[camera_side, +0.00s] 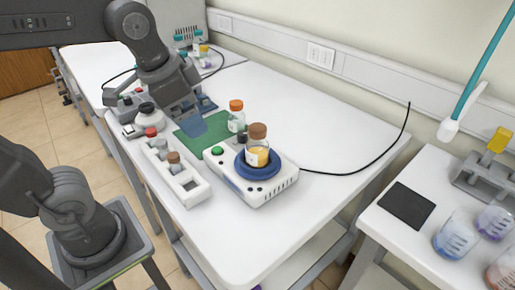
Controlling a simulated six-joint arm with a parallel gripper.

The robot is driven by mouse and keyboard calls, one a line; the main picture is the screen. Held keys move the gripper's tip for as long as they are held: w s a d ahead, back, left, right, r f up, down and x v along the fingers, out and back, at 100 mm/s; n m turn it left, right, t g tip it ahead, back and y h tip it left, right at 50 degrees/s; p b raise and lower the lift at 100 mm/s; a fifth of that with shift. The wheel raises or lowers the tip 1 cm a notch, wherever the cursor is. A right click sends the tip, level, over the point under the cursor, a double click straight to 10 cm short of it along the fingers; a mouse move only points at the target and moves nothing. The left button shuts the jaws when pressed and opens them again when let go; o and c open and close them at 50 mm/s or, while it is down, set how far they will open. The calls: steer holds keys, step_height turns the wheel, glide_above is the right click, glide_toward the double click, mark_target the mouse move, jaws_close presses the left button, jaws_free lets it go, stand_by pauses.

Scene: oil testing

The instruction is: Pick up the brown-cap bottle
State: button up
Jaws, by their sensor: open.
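A brown-cap bottle (257,154) with yellow-orange contents stands upright on the round blue plate of a white stirrer (262,189). A smaller brown cap (173,158) shows in the white rack (190,188) to the left. My gripper (195,122) is open, above or near the green mat (207,131), up and to the left of the bottle and apart from it. Its fingertips look bluish, and I cannot tell their exact height.
An orange-cap bottle (237,117) stands just behind the brown-cap bottle. A black cable runs right from the stirrer. The table's right and front parts are clear. Beakers (455,237) stand on another table at right.

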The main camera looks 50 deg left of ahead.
steer(key=w+d+r+m+g, duration=0.1)
steer(key=w+r+m+g, duration=0.1)
steer(key=w+m, duration=0.3)
steer(key=m+g, duration=0.2)
steer(key=m, duration=0.4)
glide_above(260, 128)
step_height(260, 128, down, 14)
steer(key=c, duration=1)
steer(key=shift+c, duration=0.4)
steer(key=shift+r, duration=0.2)
